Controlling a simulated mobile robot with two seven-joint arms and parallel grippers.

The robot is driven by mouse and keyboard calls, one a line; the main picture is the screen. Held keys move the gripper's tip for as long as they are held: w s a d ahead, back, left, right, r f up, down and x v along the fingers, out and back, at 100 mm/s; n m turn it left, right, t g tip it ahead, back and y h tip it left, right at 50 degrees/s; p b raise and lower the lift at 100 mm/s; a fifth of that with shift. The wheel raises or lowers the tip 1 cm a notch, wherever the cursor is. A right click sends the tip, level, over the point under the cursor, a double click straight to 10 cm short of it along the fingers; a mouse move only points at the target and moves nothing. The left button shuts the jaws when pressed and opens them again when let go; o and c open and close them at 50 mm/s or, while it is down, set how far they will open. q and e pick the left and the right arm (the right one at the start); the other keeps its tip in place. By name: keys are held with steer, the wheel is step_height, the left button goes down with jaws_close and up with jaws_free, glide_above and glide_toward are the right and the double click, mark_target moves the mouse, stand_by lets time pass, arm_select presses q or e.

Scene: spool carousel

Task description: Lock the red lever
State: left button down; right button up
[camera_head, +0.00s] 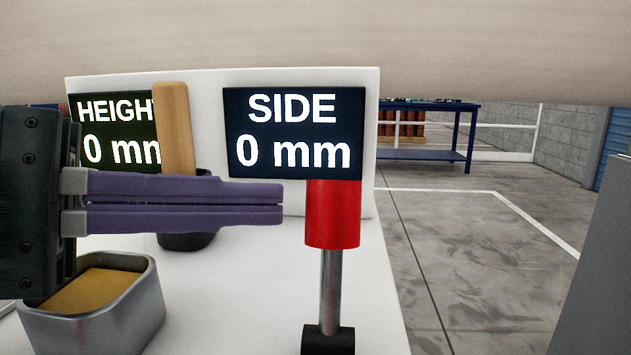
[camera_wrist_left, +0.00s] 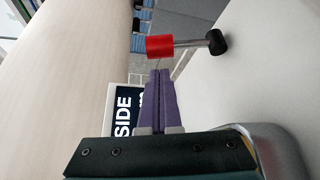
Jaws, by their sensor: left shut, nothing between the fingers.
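The red lever stands upright in the head view, with a red grip (camera_head: 332,215) on a metal rod (camera_head: 330,290) and a black base (camera_head: 328,341). The grip also shows in the left wrist view (camera_wrist_left: 160,47), just beyond the fingertips. My left gripper (camera_head: 282,204) comes in from the left with its purple fingers shut and empty. The left gripper's fingers also show in the left wrist view (camera_wrist_left: 158,72). My right gripper is not in view.
A white panel (camera_head: 300,80) behind the lever carries a HEIGHT display (camera_head: 115,135) and a SIDE display (camera_head: 293,130), both reading 0 mm. A wooden handle (camera_head: 175,125) stands in a dark cup (camera_head: 187,241). A metal container (camera_head: 120,320) sits below my gripper. A large beige surface (camera_head: 330,45) spans the top.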

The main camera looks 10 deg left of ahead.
arm_select(q)
steer(key=shift+x, duration=1.6)
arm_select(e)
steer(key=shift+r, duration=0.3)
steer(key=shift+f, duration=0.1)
arm_select(q)
steer(key=shift+s+m, duration=0.2)
steer(key=shift+m, duration=0.1)
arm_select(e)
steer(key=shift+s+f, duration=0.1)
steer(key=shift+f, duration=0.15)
